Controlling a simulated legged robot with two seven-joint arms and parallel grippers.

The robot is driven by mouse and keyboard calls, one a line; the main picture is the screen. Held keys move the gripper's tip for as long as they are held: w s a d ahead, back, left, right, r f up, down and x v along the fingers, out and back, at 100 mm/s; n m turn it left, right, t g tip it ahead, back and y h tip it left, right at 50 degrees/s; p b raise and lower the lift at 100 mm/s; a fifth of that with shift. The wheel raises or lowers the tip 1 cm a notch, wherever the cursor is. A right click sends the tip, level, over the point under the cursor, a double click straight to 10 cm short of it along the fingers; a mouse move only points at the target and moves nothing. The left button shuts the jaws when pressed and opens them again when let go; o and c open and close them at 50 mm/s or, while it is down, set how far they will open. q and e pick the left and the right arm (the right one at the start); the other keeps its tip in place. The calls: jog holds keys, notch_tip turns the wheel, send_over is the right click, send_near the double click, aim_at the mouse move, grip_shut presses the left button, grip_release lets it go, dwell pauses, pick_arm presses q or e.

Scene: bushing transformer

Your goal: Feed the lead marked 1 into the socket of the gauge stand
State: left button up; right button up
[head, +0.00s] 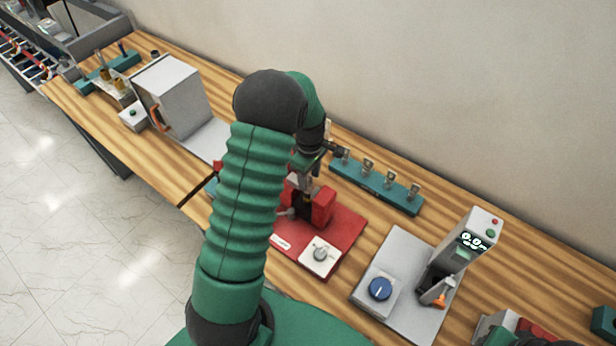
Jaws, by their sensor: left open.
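My left arm rises from the bottom and bends down over the bench. My left gripper (308,184) is open above the red block (321,206) on a red base plate (346,243), partly hidden by my own arm. A teal rack (400,198) behind it holds several upright metal-and-clear pieces; I cannot read a number 1 on any of them. The grey upright device with a lit display (471,241) stands on a grey plate (405,252) at right; whether it is the gauge stand is unclear. No socket can be made out. My right gripper is not seen.
A blue knob (380,289) sits on the grey plate, and a white knob box (320,256) on the red one. A grey cabinet (178,95) with an orange handle and another teal rack (129,60) stand at left. The wall runs close behind the bench.

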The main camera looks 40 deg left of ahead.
aim_at(308, 195)
pick_arm(q)
jog(key=shift+s+d+f, duration=0.35)
jog(key=shift+d+f, duration=0.15)
jog(key=shift+f, duration=0.3)
jog(key=shift+s+f, duration=0.1)
jog(key=shift+f, duration=0.1)
jog(key=shift+a+f, duration=0.25)
jog(key=shift+a, duration=0.35)
jog(key=shift+a+f, duration=0.15)
jog(key=shift+a, duration=0.15)
jog(key=shift+c, duration=0.3)
jog(key=shift+w+a+f, duration=0.1)
jog(key=shift+w+a, duration=0.1)
jog(key=shift+a, duration=0.05)
jog(key=shift+c, duration=2.3)
jog(key=shift+d+r, duration=0.2)
jog(key=shift+d, duration=0.1)
jog(key=c, duration=0.5)
jog(key=shift+d, duration=0.4)
jog(key=shift+a, duration=0.15)
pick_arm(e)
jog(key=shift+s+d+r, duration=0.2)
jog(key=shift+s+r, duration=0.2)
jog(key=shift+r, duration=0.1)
